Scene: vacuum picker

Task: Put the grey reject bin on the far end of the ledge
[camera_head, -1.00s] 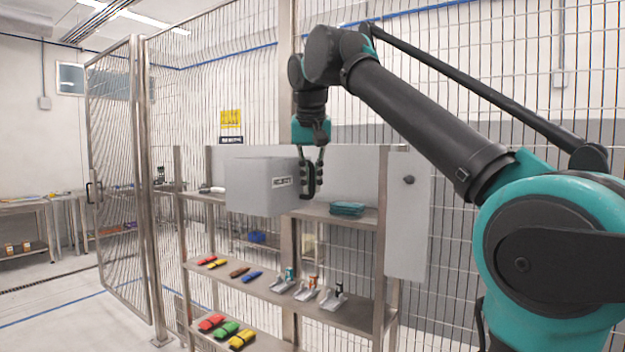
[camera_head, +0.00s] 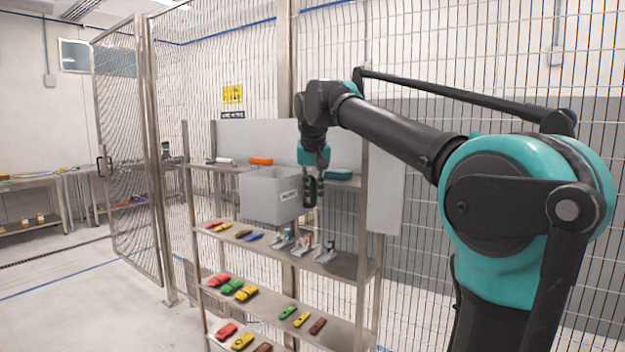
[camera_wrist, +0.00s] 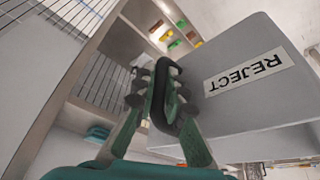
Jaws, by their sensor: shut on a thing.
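The grey reject bin (camera_head: 268,196) hangs in front of the shelf rack in the head view, a little below the top shelf's level. In the wrist view the bin (camera_wrist: 240,75) shows its side wall with a white REJECT label. My gripper (camera_head: 311,192) is shut on the bin's black handle, at the bin's right end; the wrist view shows the fingers (camera_wrist: 162,100) around this handle. The top shelf (camera_head: 345,181) of the rack has a back panel behind it. I cannot tell for sure whether this shelf is the ledge. Part of it is hidden behind the bin.
An orange item (camera_head: 261,160) and a white roll (camera_head: 222,161) lie on the top shelf, with a folded teal cloth (camera_head: 339,173) at its right. Lower shelves hold metal tools (camera_head: 303,247) and several coloured items. A mesh fence (camera_head: 470,130) stands behind the rack.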

